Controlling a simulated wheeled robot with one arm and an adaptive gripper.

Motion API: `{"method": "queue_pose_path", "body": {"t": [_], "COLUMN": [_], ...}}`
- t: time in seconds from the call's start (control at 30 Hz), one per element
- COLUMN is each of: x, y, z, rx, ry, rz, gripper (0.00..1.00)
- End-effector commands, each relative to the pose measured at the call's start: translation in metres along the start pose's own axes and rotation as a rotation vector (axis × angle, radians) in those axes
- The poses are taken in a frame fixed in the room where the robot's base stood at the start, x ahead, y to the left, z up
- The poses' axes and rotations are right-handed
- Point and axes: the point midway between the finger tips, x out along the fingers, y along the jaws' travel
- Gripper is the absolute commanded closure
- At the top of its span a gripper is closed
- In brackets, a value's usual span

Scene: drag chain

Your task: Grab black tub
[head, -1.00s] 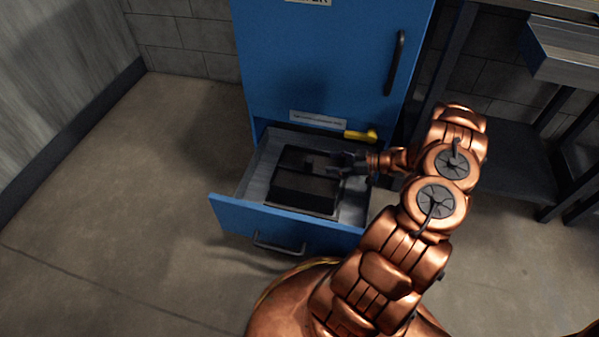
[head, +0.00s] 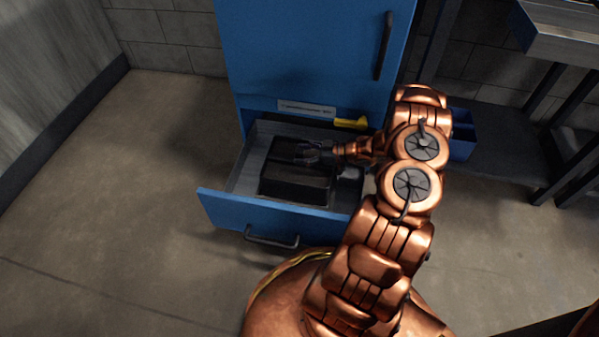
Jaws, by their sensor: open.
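The black tub (head: 292,188) is a dark, shallow rectangular box lying in the pulled-out bottom drawer (head: 262,212) of the blue cabinet. My gripper (head: 300,152) is open and reaches in from the right over the back part of the tub. Its dark fingers point left. They overlap the tub's back edge in the picture; I cannot tell whether they touch it. The gripper and wrist hide part of the tub's back right side.
The blue cabinet (head: 310,60) stands behind the drawer. A yellow object (head: 350,123) sits at the opening's upper right. A blue bin (head: 462,135) is on a dark lower shelf (head: 510,160) at right. The floor (head: 110,180) at left is clear.

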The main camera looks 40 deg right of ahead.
Motion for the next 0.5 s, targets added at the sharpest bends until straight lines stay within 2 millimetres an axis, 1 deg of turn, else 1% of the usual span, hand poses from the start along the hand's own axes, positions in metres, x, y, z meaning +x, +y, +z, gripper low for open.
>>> {"method": "queue_pose_path", "body": {"t": [0.07,0.5], "x": [-0.0002,-0.0004], "y": [0.0,0.0001], "z": [0.0,0.0002], "rx": [0.0,0.0], "ry": [0.0,0.0], "rz": [0.0,0.0], "gripper": [0.41,0.86]}}
